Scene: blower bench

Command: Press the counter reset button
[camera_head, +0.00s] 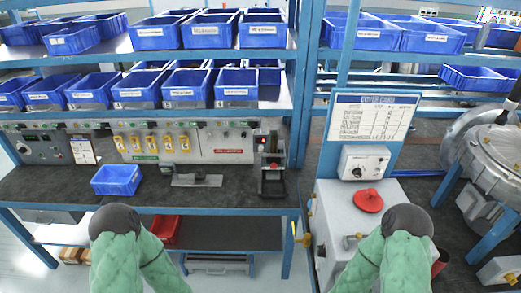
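No part is clearly readable as the counter reset button. A small dark device (271,165) with a red light or display stands at the right end of the left bench. A white box (365,162) with a dial or knob is mounted under a printed sign on the right. A large red round disc (368,200) lies on top of the grey cabinet below it. Both my arms come up from the bottom edge in green sleeves ending in dark round caps. No gripper fingers show, and both arm ends are apart from these devices.
The left bench (225,198) carries a blue bin (116,179) and a grey metal part (196,180). A control panel (187,142) with yellow switches runs along its back. Shelves of blue bins are above. A large round metal machine (492,158) stands at right.

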